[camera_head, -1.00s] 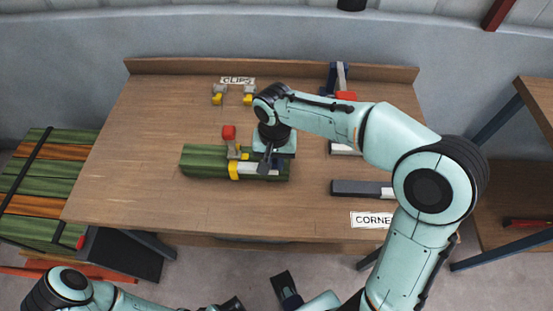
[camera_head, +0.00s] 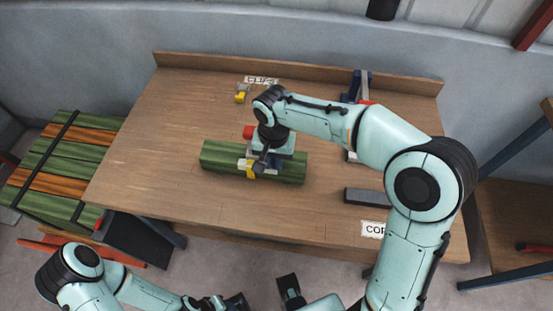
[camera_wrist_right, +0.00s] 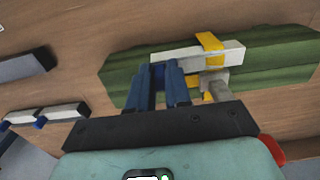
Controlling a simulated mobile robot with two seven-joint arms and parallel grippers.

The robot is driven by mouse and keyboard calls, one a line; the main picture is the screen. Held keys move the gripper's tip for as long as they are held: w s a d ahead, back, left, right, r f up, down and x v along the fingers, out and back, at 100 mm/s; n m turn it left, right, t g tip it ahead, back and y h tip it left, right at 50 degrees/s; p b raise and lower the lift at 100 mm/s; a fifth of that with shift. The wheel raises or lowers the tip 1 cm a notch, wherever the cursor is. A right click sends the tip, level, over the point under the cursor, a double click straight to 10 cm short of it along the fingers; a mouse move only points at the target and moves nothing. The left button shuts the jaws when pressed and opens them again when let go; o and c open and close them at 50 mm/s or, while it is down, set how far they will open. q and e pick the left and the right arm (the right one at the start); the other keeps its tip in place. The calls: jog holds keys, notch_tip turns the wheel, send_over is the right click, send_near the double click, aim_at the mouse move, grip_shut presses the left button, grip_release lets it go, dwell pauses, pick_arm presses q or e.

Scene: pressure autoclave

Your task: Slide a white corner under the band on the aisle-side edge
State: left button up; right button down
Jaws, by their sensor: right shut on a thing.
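A green slatted bundle (camera_head: 220,157) lies on the wooden table. A yellow band (camera_head: 250,171) crosses it; it also shows in the right wrist view (camera_wrist_right: 209,41). A grey clip (camera_wrist_right: 214,84) sits at the band, with a red handle (camera_head: 248,132). A white corner (camera_wrist_right: 185,54) lies along the bundle's edge. The band passes over it, and white shows on both sides of the band. My right gripper (camera_wrist_right: 166,70) is shut on the corner towards one end. In the head view the wrist hides part of the corner. My left gripper (camera_head: 240,302) is cut off at the bottom edge.
A grey bar (camera_head: 367,196) and a label (camera_head: 374,229) are at the table's right. A spare grey-and-yellow clip (camera_head: 241,93) lies at the back near another label. A second slatted stack (camera_head: 60,165) stands left of the table. The table's left part is clear.

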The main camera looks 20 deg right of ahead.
jog(key=c, duration=1)
grip_release()
notch_tip(320, 180, up, 13)
jog(key=shift+r+p, duration=0.2)
jog(key=shift+p, duration=0.95)
